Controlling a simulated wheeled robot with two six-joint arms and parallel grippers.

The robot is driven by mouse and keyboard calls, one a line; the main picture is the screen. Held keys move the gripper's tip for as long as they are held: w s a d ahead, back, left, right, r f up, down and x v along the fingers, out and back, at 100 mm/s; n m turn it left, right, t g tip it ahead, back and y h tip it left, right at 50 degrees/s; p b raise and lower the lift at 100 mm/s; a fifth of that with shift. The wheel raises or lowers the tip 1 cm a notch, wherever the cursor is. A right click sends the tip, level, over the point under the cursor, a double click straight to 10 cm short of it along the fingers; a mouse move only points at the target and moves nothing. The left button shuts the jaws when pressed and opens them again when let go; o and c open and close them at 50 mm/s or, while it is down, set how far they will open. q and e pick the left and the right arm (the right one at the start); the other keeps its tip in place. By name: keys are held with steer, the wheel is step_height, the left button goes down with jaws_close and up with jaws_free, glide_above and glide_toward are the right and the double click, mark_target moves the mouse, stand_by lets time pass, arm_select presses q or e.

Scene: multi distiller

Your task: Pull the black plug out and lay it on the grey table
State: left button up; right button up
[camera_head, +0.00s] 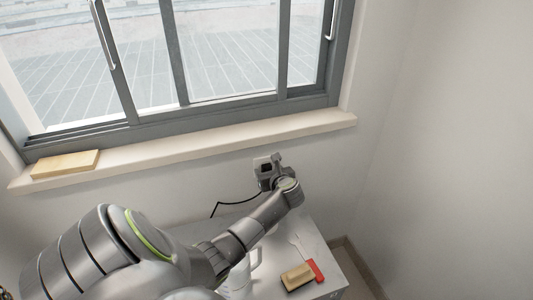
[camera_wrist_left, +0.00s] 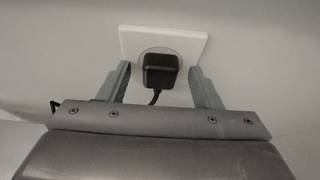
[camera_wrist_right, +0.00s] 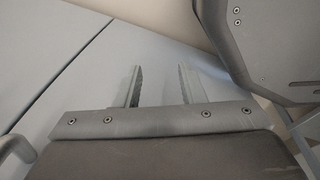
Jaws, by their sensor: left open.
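The black plug (camera_wrist_left: 161,70) sits in a white wall socket plate (camera_wrist_left: 190,42), with its cord hanging down. My left gripper (camera_wrist_left: 160,68) is open, with one finger on each side of the plug. Gaps show between the fingers and the plug. In the head view my left gripper (camera_head: 268,172) is at the wall below the window and hides most of the plug. The black cord (camera_head: 235,202) runs left from there. The grey table (camera_head: 318,245) is below, partly hidden by my left arm. My right gripper (camera_wrist_right: 160,68) is open and empty above a grey surface.
A wooden piece (camera_head: 65,163) lies on the window sill (camera_head: 200,147). The right wall is close to the table.

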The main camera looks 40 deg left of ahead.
stand_by(0.8)
arm_select(q)
jaws_close()
steer(key=shift+s+d+p, duration=0.4)
steer(key=shift+s+d, duration=0.05)
steer(key=shift+d, duration=0.45)
steer(key=shift+s+d+p, duration=0.4)
steer(key=shift+s+d, duration=0.1)
steer(key=shift+d, duration=0.35)
steer(key=shift+s+d+p, duration=0.4)
steer(key=shift+s+d, duration=0.05)
steer(key=shift+d, duration=0.45)
steer(key=shift+r, duration=0.1)
